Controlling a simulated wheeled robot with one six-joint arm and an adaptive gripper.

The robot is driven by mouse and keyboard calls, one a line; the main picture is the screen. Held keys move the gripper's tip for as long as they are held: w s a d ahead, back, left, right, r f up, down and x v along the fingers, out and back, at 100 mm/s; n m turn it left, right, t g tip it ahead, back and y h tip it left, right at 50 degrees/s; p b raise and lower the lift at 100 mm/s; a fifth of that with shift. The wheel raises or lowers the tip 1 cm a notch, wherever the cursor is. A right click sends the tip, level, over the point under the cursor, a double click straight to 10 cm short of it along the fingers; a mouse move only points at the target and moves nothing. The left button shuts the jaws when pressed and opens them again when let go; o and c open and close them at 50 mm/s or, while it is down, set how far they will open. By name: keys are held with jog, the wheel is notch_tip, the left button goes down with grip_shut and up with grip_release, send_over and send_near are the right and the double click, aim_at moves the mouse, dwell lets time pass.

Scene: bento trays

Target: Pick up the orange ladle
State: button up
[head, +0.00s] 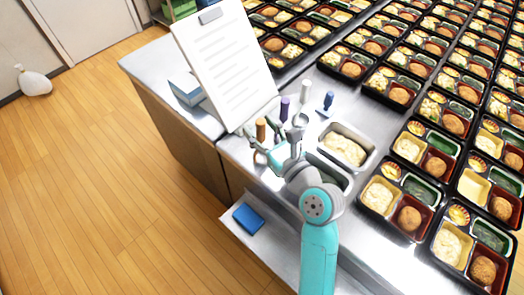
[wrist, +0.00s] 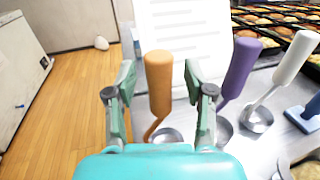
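The orange ladle (wrist: 158,82) stands with its handle upright in the wrist view, between the two open fingers of my gripper (wrist: 158,90). There is a gap on each side of the handle, and I see no contact. Its metal bowl is low, partly hidden behind my gripper body. In the head view the orange handle (head: 260,129) shows just beyond my gripper (head: 266,152), near the counter's left edge.
A purple-handled ladle (wrist: 240,68), a white-handled ladle (wrist: 293,60) and a blue-handled tool (head: 327,102) stand to the right. A clipboard with paper (head: 225,65) stands behind. A metal pan of pale food (head: 367,162) and many bento trays (head: 388,213) fill the right side.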

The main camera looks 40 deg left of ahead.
grip_shut()
